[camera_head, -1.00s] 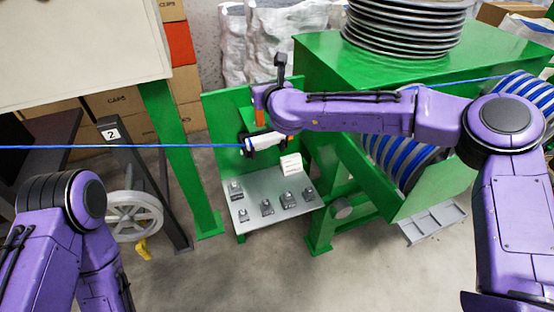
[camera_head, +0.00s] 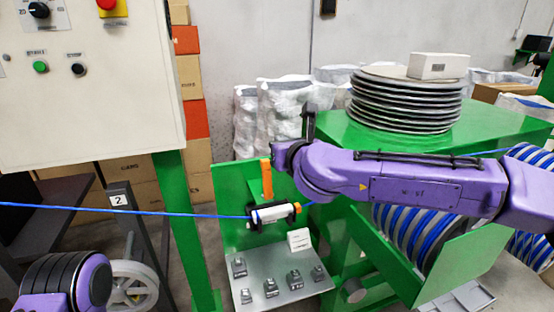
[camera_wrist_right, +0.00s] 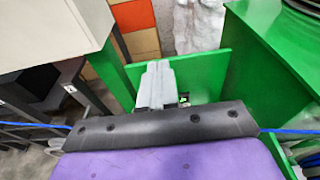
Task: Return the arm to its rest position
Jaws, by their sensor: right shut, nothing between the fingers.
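My right arm (camera_head: 400,182) reaches in from the right in the head view, and its wrist end is above and right of a white cable device with orange parts (camera_head: 270,214). My right gripper (camera_wrist_right: 158,66) shows in the wrist view with its grey fingers together and empty. In the head view its fingers cannot be made out. The blue cable (camera_head: 160,213) runs from the left edge to the device and on behind my arm. Of my left arm, only a purple joint (camera_head: 66,282) shows at the lower left, and its gripper is out of view.
The green stand (camera_head: 227,188) has a grey shelf (camera_head: 262,291) with several small metal blocks. A green machine (camera_head: 375,147) with a cable reel (camera_head: 415,238) and stacked discs (camera_head: 405,100) is at right. A control panel (camera_head: 85,115) hangs at upper left.

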